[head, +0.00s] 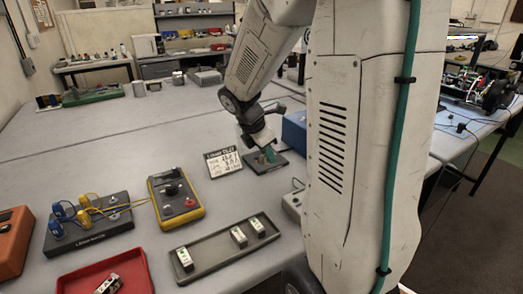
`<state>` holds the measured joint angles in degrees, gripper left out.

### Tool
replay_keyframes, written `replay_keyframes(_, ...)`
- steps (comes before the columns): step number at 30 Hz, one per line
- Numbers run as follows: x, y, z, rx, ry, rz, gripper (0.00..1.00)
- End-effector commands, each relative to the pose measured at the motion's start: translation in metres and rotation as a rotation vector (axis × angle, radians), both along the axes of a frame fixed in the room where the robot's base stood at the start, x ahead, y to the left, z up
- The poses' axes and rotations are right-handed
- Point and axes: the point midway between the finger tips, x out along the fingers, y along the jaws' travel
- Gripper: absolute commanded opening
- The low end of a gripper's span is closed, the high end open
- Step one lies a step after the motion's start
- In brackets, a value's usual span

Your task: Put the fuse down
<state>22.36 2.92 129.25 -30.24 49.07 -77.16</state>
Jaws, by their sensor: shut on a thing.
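My gripper (266,156) is at the far middle of the table, pointing down over a small dark flat pad or tray (278,165). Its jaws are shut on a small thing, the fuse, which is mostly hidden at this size. I cannot tell whether the fuse touches the dark surface. Similar small white blocks lie in a long grey-green tray (212,262) in front: one at the left (184,258) and two at the right (239,237). Another small black and white block (108,284) lies in a red tray (75,283) at the front left.
A card with writing (223,162) stands left of the dark pad. A blue box (294,131) is close on its right. A yellow meter (175,198), a black box with blue and yellow plugs (90,226) and an orange box (13,245) stand at left. The table behind is mostly clear.

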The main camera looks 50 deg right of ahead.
Motion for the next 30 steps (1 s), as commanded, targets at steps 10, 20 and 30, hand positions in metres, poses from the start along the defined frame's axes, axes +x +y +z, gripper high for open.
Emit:
replay_keyframes(10, 0.064, -0.052, -0.008, 0.001, 0.0, 0.001, 0.0)
replay_keyframes(20, 0.073, -0.06, -0.026, 0.001, 0.003, 0.004, 0.0)
replay_keyframes(30, 0.073, -0.06, -0.044, 0.0, -0.001, 0.004, 0.0)
